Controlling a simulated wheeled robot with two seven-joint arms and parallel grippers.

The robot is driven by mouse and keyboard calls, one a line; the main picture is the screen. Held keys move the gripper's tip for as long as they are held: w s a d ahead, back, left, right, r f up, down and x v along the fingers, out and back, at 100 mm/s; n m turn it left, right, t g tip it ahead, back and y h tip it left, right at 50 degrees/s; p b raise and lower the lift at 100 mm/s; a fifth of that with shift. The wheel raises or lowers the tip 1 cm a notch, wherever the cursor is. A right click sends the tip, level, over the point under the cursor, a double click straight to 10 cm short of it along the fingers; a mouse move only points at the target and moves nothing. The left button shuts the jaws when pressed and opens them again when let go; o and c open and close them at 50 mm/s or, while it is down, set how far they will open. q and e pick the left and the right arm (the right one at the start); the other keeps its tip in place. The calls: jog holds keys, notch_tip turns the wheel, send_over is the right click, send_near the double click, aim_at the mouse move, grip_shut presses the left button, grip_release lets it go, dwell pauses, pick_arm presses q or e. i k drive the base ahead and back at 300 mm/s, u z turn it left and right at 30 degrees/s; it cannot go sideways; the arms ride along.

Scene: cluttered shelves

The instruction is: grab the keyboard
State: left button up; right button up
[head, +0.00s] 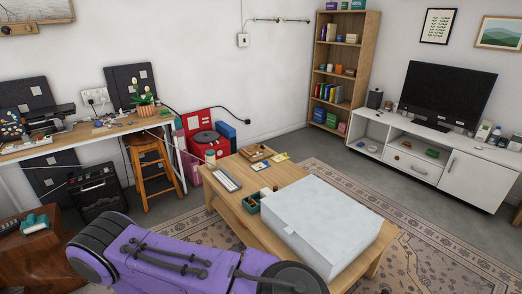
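A light grey keyboard (226,179) lies flat at the far left end of the wooden coffee table (232,213). It lies at an angle, close to the table's left edge, and looks unobstructed from above. Neither of my grippers shows in the head view, so I cannot see where they are relative to the keyboard.
A large pale box (322,222) covers the coffee table's near part. A wooden stool (151,168) and a red case (205,136) stand left and behind. Patterned rug (420,232) lies right.

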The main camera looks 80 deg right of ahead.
aim_at(232, 184)
jog(key=z, duration=1.3)
jog(key=i, duration=2.75)
jog(key=z, duration=2.4)
jog(key=i, duration=0.5)
